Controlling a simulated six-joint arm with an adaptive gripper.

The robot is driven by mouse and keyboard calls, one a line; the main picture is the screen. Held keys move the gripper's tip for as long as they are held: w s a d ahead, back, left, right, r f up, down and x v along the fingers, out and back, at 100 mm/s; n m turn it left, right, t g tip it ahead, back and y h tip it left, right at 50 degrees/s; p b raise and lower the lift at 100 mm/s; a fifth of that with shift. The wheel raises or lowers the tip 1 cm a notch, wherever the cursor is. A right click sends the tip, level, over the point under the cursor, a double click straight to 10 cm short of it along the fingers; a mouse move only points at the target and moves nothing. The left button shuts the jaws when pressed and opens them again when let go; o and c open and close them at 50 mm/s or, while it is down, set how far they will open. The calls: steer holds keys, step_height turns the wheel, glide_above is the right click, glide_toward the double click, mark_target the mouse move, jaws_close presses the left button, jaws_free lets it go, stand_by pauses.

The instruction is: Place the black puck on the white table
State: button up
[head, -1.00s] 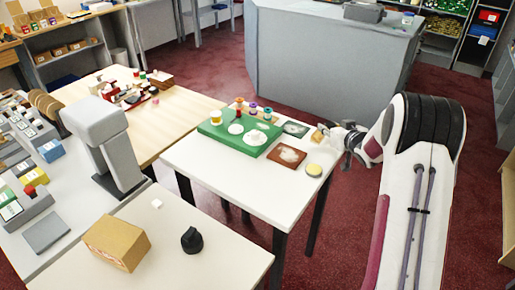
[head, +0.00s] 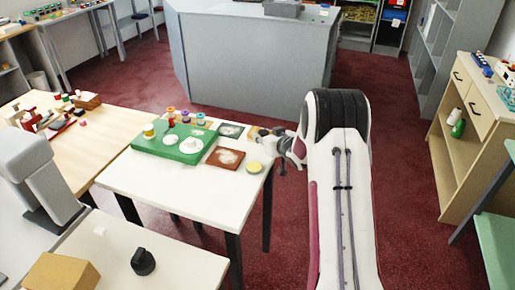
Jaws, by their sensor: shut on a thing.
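The white table (head: 180,198) stands in the middle of the head view. My gripper (head: 281,157) is at its right edge, small and seen from behind my arm. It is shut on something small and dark. I cannot tell whether this is the black puck, as the fingers blend with it. A black round object with a raised top (head: 143,262) sits on the cream table in front. No other puck-like black thing is clear.
A cardboard box (head: 62,272) is on the cream table.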

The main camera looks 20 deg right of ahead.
mark_target(263, 153)
steer(key=shift+f, duration=0.9)
steer(key=shift+f, duration=1.9)
steer(key=shift+f, duration=0.1)
steer(key=o, duration=1)
steer(key=shift+s+r, duration=0.35)
steer(key=shift+s, duration=0.15)
steer(key=shift+v, duration=5.45)
